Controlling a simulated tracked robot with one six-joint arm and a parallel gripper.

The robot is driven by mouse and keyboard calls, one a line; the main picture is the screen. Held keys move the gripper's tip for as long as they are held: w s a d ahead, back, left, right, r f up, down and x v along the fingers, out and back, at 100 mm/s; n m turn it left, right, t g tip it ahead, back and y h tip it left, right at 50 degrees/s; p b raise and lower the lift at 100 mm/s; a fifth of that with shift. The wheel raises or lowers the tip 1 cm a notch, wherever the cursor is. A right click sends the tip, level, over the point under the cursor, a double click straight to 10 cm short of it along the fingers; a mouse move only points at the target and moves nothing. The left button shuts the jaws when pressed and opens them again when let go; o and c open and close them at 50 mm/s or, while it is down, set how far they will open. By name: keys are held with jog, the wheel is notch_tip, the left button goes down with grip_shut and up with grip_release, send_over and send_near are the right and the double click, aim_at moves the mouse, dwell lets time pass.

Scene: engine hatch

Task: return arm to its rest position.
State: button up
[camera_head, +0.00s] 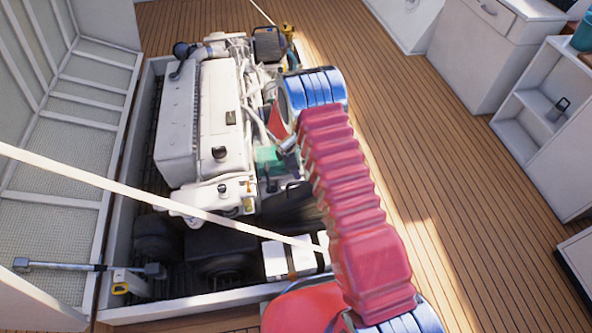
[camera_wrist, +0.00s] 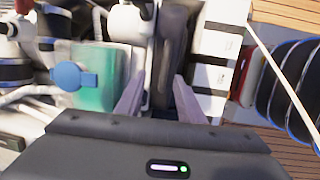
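My arm, with red bellows and blue ringed joints, reaches up from the bottom of the head view over the right side of the open engine hatch (camera_head: 118,222). My gripper (camera_wrist: 158,97) shows in the wrist view with its two pale fingers apart and nothing between them. In the head view it is mostly hidden behind my arm. In the wrist view, a teal translucent tank (camera_wrist: 112,88) with a blue cap lies left of the fingers, and a dark part runs behind the gap. The tank also shows in the head view (camera_head: 268,158), left of my arm.
A white engine (camera_head: 215,120) fills the hatch. The raised hatch lid (camera_head: 70,130) stands at the left. A pale line (camera_head: 130,190) crosses the hatch diagonally. White cabinets (camera_head: 500,50) and open shelves (camera_head: 535,115) stand at the right. The wooden deck (camera_head: 440,150) between is clear.

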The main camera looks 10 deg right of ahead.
dwell(0.5)
jog(key=shift+s+m, duration=0.15)
jog(key=shift+m, duration=0.35)
jog(key=s+r+m+g, duration=0.2)
jog(key=s+m, duration=0.3)
jog(key=s, duration=0.3)
jog(key=s+r+m+t, duration=0.2)
jog(key=s+r+m, duration=0.2)
jog(key=s+r, duration=0.5)
jog(key=s+d+r+m+t+y, duration=0.1)
jog(key=s+r+m, duration=0.3)
jog(key=r, duration=1.8)
jog(key=s+r+m+t+y, duration=0.1)
jog(key=s+r+m+t, duration=0.2)
jog(key=s+r, duration=1.2)
jog(key=shift+d+r+m+t, duration=0.3)
jog(key=shift+r+m, duration=0.1)
